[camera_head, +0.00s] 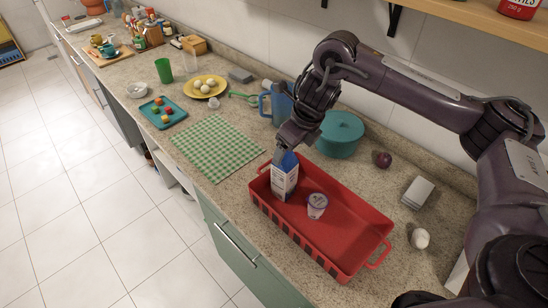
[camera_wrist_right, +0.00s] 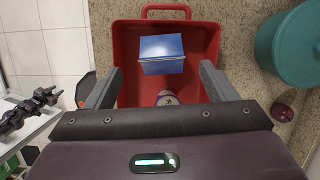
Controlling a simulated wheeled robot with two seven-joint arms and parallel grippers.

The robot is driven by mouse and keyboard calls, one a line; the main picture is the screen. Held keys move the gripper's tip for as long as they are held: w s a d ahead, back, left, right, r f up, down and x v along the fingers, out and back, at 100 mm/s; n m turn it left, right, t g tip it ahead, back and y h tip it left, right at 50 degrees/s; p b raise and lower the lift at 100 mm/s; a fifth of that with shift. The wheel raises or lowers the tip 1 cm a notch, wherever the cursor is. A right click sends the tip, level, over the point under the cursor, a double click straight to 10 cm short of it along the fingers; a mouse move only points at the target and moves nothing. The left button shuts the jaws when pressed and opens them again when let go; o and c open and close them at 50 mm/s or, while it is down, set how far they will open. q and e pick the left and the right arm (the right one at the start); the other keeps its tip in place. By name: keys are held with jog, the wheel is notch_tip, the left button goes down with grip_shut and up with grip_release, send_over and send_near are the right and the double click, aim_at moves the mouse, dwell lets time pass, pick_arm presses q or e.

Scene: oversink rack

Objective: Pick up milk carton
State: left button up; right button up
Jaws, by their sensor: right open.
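The milk carton (camera_head: 285,178) is white and blue and stands upright in the far-left end of a red basket (camera_head: 345,215) on the counter. In the right wrist view its blue top (camera_wrist_right: 161,50) shows inside the red basket (camera_wrist_right: 125,45). My right gripper (camera_head: 283,150) is right above the carton in the head view. In the right wrist view the open fingers of my right gripper (camera_wrist_right: 158,88) are spread wide, with the carton beyond them and nothing between them.
A small white cup (camera_head: 317,205) stands in the basket beside the carton. A teal pot (camera_head: 341,135) and a blue pitcher (camera_head: 280,103) are behind it. A red onion (camera_head: 383,160) lies to the right. A green checkered cloth (camera_head: 216,147) lies flat to the left.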

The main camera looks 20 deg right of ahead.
aim_at(286, 155)
jog(key=shift+w+f, duration=0.2)
jog(key=shift+w, duration=0.05)
jog(key=shift+w+a+f, duration=0.1)
jog(key=shift+f, duration=0.25)
notch_tip(286, 155, down, 2)
jog(key=shift+a+f+b, duration=0.1)
jog(key=shift+a+b, duration=0.05)
jog(key=shift+b, duration=0.3)
jog(key=p+x, duration=0.1)
jog(key=x, duration=0.2)
jog(key=shift+w+f+p, duration=0.1)
jog(key=shift+w+p, duration=0.2)
jog(key=shift+p, duration=0.05)
jog(key=shift+w+f, duration=0.15)
jog(key=shift+f, duration=0.3)
pick_arm(q)
jog(key=shift+s+r, duration=0.3)
jog(key=shift+r, duration=0.1)
jog(key=shift+s, duration=0.2)
pick_arm(e)
jog(key=shift+r, duration=0.1)
grip_shut()
